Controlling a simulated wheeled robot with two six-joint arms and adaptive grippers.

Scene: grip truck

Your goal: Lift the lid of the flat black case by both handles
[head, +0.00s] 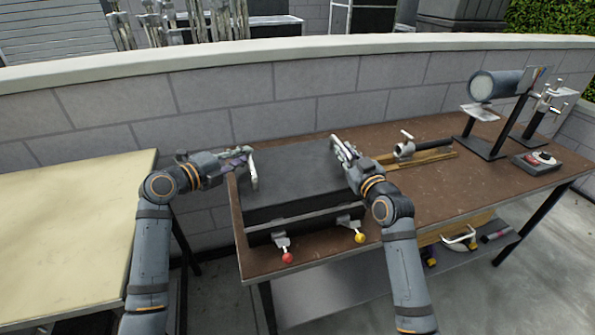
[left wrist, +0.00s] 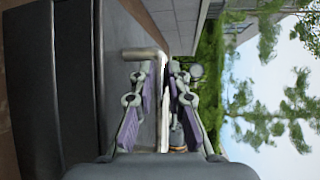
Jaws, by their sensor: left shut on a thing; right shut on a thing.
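The flat black case (head: 290,180) lies on the brown table, its dark lid on top. A lighter strip (head: 305,217) runs along its front; I cannot tell whether it is a gap under the lid. My left gripper (head: 246,158) is shut on the pale left handle (head: 253,174) at the case's left side. In the left wrist view this handle (left wrist: 162,115) stands between the fingers of my left gripper (left wrist: 165,80). My right gripper (head: 338,146) is shut at the case's right side, on the right handle, which it mostly hides.
Two front latches carry a red knob (head: 287,258) and a yellow knob (head: 359,238). A vise-like tool (head: 404,148) on a wooden strip lies right of the case. A grey cylinder on a stand (head: 497,86) is further right. A bare cream table (head: 65,230) stands left.

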